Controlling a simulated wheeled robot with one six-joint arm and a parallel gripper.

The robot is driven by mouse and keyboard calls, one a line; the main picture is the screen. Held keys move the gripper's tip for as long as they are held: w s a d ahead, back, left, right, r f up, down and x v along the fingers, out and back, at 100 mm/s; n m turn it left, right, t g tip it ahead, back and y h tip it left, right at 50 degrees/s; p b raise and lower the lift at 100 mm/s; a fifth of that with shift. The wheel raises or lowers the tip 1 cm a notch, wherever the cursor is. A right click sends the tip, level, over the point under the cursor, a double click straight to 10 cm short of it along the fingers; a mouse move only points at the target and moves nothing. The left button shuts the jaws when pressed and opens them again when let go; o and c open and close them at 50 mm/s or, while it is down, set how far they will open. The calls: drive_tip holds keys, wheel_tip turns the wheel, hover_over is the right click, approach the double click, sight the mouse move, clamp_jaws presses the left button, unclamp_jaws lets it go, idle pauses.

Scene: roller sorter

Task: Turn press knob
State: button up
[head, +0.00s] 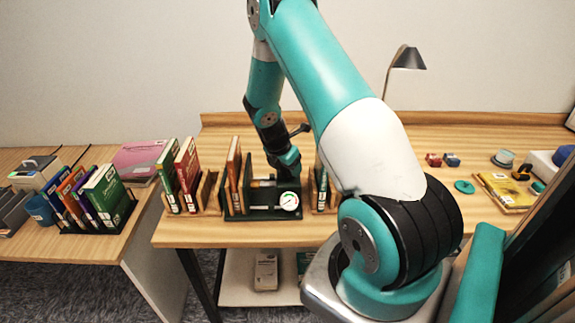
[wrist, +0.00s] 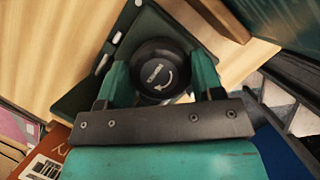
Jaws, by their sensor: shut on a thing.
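The press knob (wrist: 156,70) is a round black knob with a white curved arrow and small lettering on its face. It shows in the wrist view between the two teal fingers of my gripper (wrist: 160,78), which is shut on it. The knob belongs to a dark green press (head: 262,212) on the desk, with a round white dial gauge (head: 289,201) at its front. In the head view my arm reaches down over the press, and my gripper (head: 287,165) hides the knob there.
Upright books stand on both sides of the press, including a red book (head: 187,172) on the left. A lamp (head: 405,60) stands at the back. A yellow packet (head: 505,193) and small parts lie on the right. A second table (head: 85,245) with more books is at left.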

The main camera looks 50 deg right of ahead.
drive_tip(key=n+t, duration=0.2)
drive_tip(key=n, duration=0.3)
drive_tip(key=shift+s+d, duration=0.1)
drive_tip(key=shift+n+t+y+b, duration=0.3)
drive_tip(key=shift+n+t+y, duration=0.1)
drive_tip(key=shift+n, duration=0.75)
drive_tip(key=shift+n+t+y+b, duration=0.3)
drive_tip(key=shift+n+t, duration=0.1)
drive_tip(key=shift+n, duration=0.75)
drive_tip(key=o, duration=0.9)
drive_tip(key=b+v, duration=0.3)
drive_tip(key=v, duration=1.4)
drive_tip(key=shift+r, duration=0.2)
